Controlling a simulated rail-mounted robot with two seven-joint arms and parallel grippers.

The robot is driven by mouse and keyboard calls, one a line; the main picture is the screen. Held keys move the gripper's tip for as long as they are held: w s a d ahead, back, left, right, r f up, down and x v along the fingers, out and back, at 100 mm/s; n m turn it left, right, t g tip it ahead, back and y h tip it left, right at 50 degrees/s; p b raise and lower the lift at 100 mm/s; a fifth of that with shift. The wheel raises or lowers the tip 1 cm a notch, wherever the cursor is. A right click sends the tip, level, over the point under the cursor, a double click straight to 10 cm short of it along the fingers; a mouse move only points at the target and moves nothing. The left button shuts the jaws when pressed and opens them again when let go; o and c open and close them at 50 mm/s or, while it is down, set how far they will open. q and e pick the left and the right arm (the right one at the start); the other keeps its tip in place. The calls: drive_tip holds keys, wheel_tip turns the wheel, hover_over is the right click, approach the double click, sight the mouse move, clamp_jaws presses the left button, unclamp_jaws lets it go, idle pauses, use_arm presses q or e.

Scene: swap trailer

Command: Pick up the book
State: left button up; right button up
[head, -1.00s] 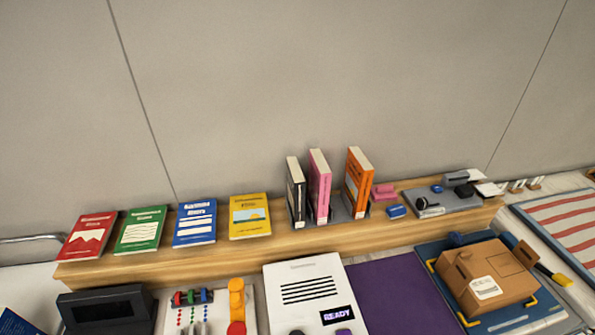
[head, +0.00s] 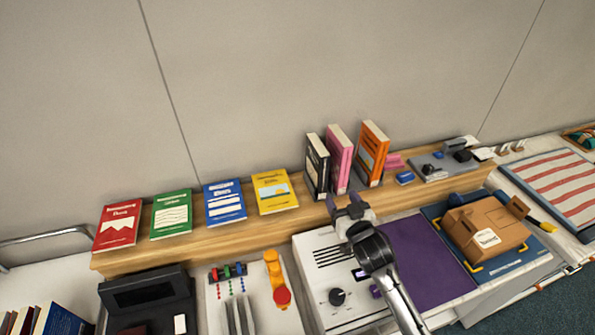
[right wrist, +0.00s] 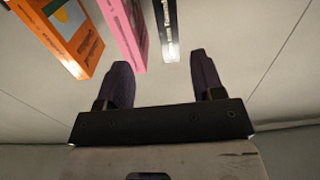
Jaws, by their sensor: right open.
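Three books stand upright in a holder on the wooden shelf: a black book (head: 317,165), a pink book (head: 338,158) and an orange book (head: 372,152). Red (head: 117,225), green (head: 171,214), blue (head: 225,202) and yellow (head: 274,191) books show their front covers to the left. My right gripper (head: 345,203) is open and empty, in front of and below the standing books. The right wrist view shows the orange (right wrist: 68,38), pink (right wrist: 124,30) and black (right wrist: 167,32) books beyond the parted fingertips (right wrist: 163,72). My left gripper is not in view.
The wooden shelf (head: 240,232) runs along the wall. Below it are a white panel with a knob (head: 325,285), a purple mat (head: 425,262), a cardboard box (head: 485,230) and a dark device (head: 145,292). A grey tray of small items (head: 440,165) lies on the shelf's right end.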

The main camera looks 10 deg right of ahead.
sight(324, 175)
drive_tip(key=w, duration=0.2)
drive_tip(key=w+a+b, duration=0.1)
drive_tip(key=w, duration=0.1)
drive_tip(key=w+b, duration=0.1)
drive_tip(key=w, duration=0.2)
drive_tip(key=shift+a, duration=0.35)
drive_tip(key=shift+w+r+b, duration=0.1)
drive_tip(key=shift+w+b, duration=0.3)
drive_tip(key=shift+w, duration=0.5)
drive_tip(key=w+b, duration=0.3)
drive_tip(key=shift+w+a+r, duration=0.15)
drive_tip(key=shift+w, duration=0.1)
drive_tip(key=shift+w+b, duration=0.35)
drive_tip(key=shift+w, duration=0.25)
drive_tip(key=shift+w+a+r, duration=0.1)
drive_tip(key=shift+w+r, duration=0.05)
drive_tip(key=c, duration=0.7)
clamp_jaws()
